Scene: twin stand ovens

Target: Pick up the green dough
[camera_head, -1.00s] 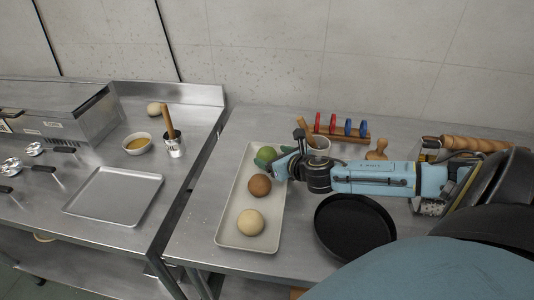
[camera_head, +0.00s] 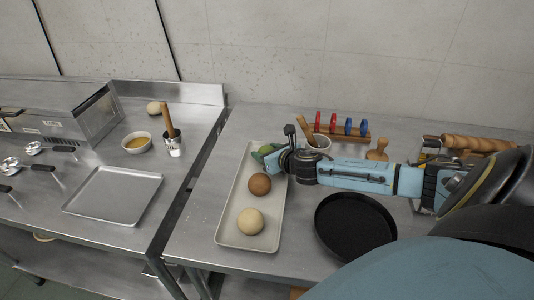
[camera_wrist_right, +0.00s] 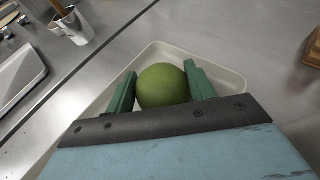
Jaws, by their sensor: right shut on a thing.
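The green dough (camera_wrist_right: 164,85) is a round ball between the two green fingers of my right gripper (camera_wrist_right: 162,88) in the right wrist view. The gripper is shut on it. In the head view the green dough (camera_head: 266,151) shows only in part behind the right gripper (camera_head: 268,156), at the far end of the cream tray (camera_head: 229,225). I cannot tell whether the dough still touches the tray. My left gripper is not in view.
A brown dough ball (camera_head: 260,184) and a pale one (camera_head: 250,221) lie on the tray. A black round pan (camera_head: 355,226) is to its right. An empty metal tray (camera_head: 114,195) lies on the left counter.

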